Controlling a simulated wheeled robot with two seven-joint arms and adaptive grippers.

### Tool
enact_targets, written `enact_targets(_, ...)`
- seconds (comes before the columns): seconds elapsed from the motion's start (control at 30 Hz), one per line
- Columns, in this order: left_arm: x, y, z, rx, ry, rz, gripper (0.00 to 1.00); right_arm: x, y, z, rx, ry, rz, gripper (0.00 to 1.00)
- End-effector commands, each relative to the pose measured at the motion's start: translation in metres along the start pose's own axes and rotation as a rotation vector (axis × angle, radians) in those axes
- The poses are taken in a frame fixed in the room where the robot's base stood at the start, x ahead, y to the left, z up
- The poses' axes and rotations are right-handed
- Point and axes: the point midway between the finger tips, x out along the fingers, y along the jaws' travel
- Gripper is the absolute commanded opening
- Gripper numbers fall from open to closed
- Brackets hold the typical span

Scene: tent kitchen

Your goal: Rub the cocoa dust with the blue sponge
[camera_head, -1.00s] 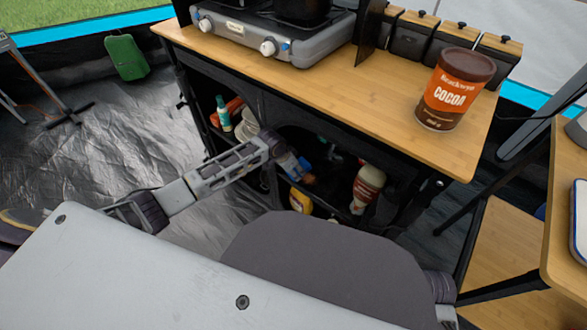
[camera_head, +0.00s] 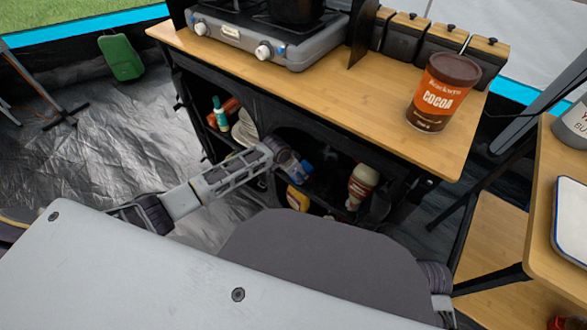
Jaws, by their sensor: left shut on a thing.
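My left arm reaches from the left into the open cabinet under the counter. My left gripper (camera_head: 289,163) is small and dark in the shade there. It is shut on a small blue thing (camera_head: 303,168), which looks like the blue sponge; its outline is partly hidden by the gripper. I see no cocoa dust that I can make out. A brown and orange cocoa tin (camera_head: 442,94) stands upright on the counter's right part. My right gripper is out of view.
The wooden counter (camera_head: 385,105) bears a gas stove (camera_head: 265,35) and dark canisters (camera_head: 437,42). Several bottles, one a white and red bottle (camera_head: 361,186), stand on the cabinet shelves close to my gripper. A side table with a white tray (camera_head: 571,225) is at right.

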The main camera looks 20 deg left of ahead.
Motion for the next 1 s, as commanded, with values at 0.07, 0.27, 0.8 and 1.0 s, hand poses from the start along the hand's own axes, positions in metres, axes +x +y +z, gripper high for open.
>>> enact_targets(0.07,0.0,0.003,-0.001,0.0,0.0,0.001,0.34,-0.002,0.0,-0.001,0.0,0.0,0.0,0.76)
enact_targets(0.27,0.001,0.002,0.0,0.0,0.0,0.0,0.34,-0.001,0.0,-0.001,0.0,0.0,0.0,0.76)
enact_targets(0.8,0.002,0.02,-0.004,0.0,0.0,0.002,0.34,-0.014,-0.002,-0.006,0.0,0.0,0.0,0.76)
enact_targets(1.0,0.004,0.031,-0.006,0.0,-0.001,0.003,0.34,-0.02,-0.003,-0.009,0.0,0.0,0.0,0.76)
